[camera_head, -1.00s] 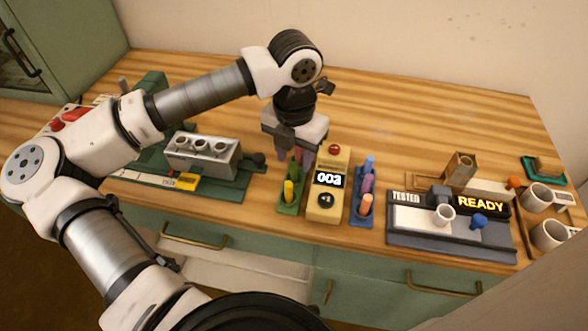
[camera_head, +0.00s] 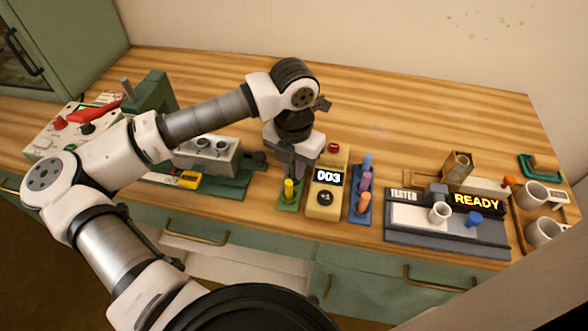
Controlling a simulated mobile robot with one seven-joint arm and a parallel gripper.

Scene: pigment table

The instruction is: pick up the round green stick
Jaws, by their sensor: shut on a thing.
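My gripper (camera_head: 294,167) points down over the back of the green rack (camera_head: 287,208), left of the yellow counter box. Its fingers are shut on the round green stick, which stands at the back of that rack. The stick is almost fully hidden between the fingers, so its length and lower end cannot be made out. A yellow stick (camera_head: 289,189) stands upright at the front of the same rack, just in front of the fingers.
The yellow counter box (camera_head: 327,201) reads 003, close on the right. A blue rack (camera_head: 360,212) beside it holds purple, orange and blue sticks. The tester (camera_head: 452,235) shows READY further right. A grey metal block (camera_head: 207,158) stands left. The table behind is clear.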

